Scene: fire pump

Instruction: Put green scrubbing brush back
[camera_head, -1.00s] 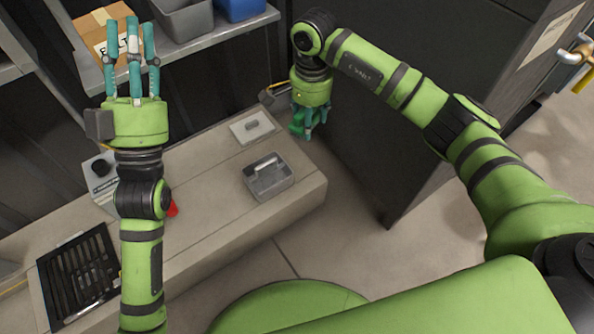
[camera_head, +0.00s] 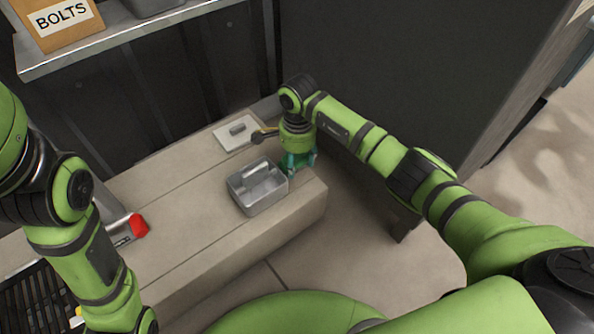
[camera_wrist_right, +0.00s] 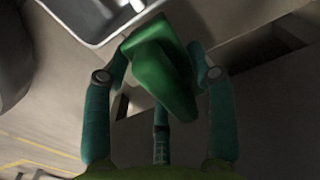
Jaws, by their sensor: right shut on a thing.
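My right gripper (camera_head: 298,163) is low over the right end of the bench, just right of the grey caddy (camera_head: 238,190). In the right wrist view its teal fingers (camera_wrist_right: 160,85) are shut on the green scrubbing brush (camera_wrist_right: 160,72). The brush sits tilted between the fingers. In the head view the brush is mostly hidden by the gripper. The caddy's rim also shows at the top left of the right wrist view (camera_wrist_right: 112,18). I cannot tell whether the brush touches the bench. My left arm shows at the left of the head view, but its gripper is out of frame.
The bench (camera_head: 175,200) has a pale plate with a handle (camera_head: 228,139) behind the caddy and a red object (camera_head: 138,225) at left. A dark cabinet (camera_head: 400,90) stands close behind my right arm. A shelf (camera_head: 110,48) with a BOLTS box (camera_head: 62,22) is at upper left.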

